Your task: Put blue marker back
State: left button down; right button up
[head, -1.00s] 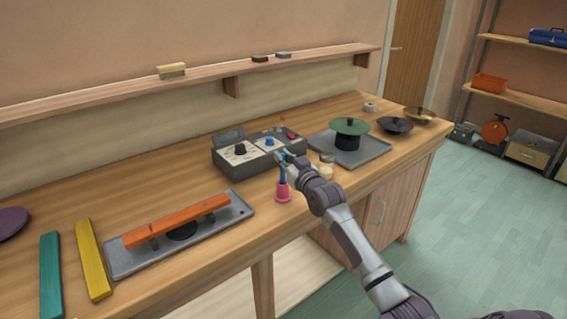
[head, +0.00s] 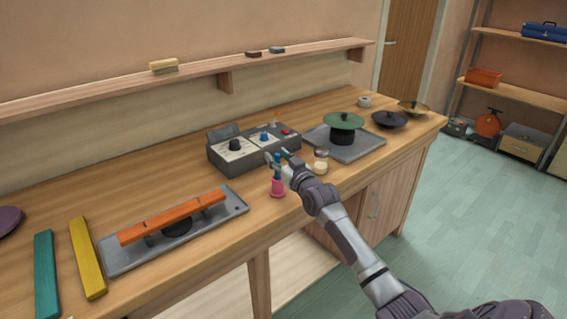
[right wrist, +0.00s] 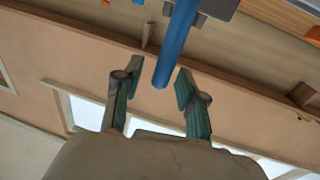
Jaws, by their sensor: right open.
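The blue marker (head: 277,170) stands upright in a small pink cup (head: 278,189) near the front of the workbench. My right gripper (head: 278,156) is open at the marker's upper end, with its fingers spread apart. In the right wrist view the blue marker (right wrist: 174,45) comes in from the top and its end lies between the two open fingertips (right wrist: 159,80), with a visible gap on each side. My left gripper is not in view.
A grey control box (head: 232,158) with knobs stands just behind the cup. A small jar (head: 321,162) is close to my right wrist. A green disc (head: 344,121) stands on a grey tray at the right. An orange bar (head: 172,217) lies across another tray at the left.

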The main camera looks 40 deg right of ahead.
jog(key=s+a+b, duration=0.1)
jog(key=s, duration=1.1)
notch_tip(320, 180, down, 22)
jog(key=s+g, duration=0.2)
jog(key=g, duration=0.2)
jog(key=s+a+f+g, duration=0.3)
jog(key=s+f, duration=0.2)
jog(key=f, duration=0.6)
jog(key=s+a+f+g, duration=0.25)
jog(key=s+f, duration=0.35)
jog(key=f, duration=0.4)
jog(key=s+a+f+n+g, duration=0.1)
jog(key=s+a+f+g, duration=0.1)
jog(key=s+a+f, duration=0.2)
jog(key=s+a+f+n+g+y, duration=0.1)
jog(key=s+a+f+g, duration=0.2)
jog(key=s+f, duration=0.7)
jog(key=s+a+f+n+g, duration=0.1)
jog(key=s+a+f, duration=0.4)
jog(key=s, duration=1.7)
jog(key=shift+a+f+n+g+y, duration=0.3)
jog(key=shift+a+f+g, duration=0.1)
jog(key=shift+f+g, duration=0.5)
